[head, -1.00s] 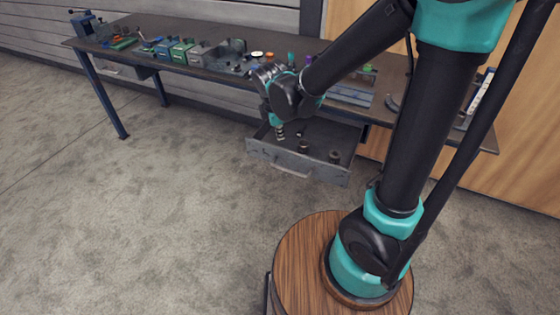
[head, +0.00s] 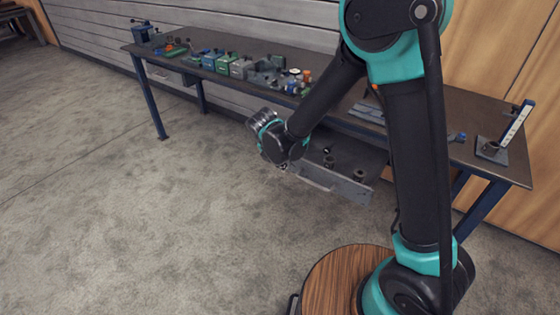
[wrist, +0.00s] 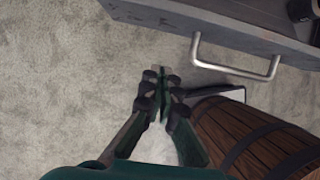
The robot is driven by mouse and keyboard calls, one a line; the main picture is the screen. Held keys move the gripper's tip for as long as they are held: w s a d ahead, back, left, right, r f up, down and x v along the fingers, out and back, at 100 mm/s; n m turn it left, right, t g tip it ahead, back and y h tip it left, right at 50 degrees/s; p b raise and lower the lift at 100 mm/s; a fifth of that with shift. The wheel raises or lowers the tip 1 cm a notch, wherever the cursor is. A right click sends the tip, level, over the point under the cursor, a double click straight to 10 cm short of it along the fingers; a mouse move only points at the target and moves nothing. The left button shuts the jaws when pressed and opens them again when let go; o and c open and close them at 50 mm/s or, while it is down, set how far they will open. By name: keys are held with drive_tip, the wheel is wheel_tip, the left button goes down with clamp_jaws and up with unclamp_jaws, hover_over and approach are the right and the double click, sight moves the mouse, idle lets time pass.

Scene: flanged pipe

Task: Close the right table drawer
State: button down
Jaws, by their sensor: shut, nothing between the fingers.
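The right table drawer (head: 346,187) stands pulled out under the workbench in the head view, with a few small dark parts inside. Its grey front (wrist: 170,18) and bar handle (wrist: 235,70) fill the top of the wrist view. My gripper (wrist: 160,72) is shut and empty, pointing down over the floor in front of the drawer. In the wrist view its fingertips lie left of the handle and apart from it in the picture.
A barrel-like wooden base (wrist: 250,140) with dark bands shows at the lower right of the wrist view. The floor (head: 150,220) left of the drawer is clear.

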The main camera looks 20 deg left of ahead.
sight(289, 164)
drive_tip(key=w+f, duration=0.1)
drive_tip(key=w, duration=0.1)
drive_tip(key=w+d+f, duration=0.1)
drive_tip(key=w+f, duration=0.1)
drive_tip(key=shift+d, duration=0.2)
drive_tip(key=shift+w+d, duration=0.2)
drive_tip(key=shift+w, duration=0.3)
drive_tip(key=w+d, duration=0.2)
drive_tip(key=w, duration=0.5)
drive_tip(key=w+d, duration=0.3)
drive_tip(key=w, duration=0.4)
drive_tip(key=w+d, duration=0.2)
drive_tip(key=w, duration=0.5)
drive_tip(key=shift+d, duration=0.3)
drive_tip(key=shift+s, duration=0.1)
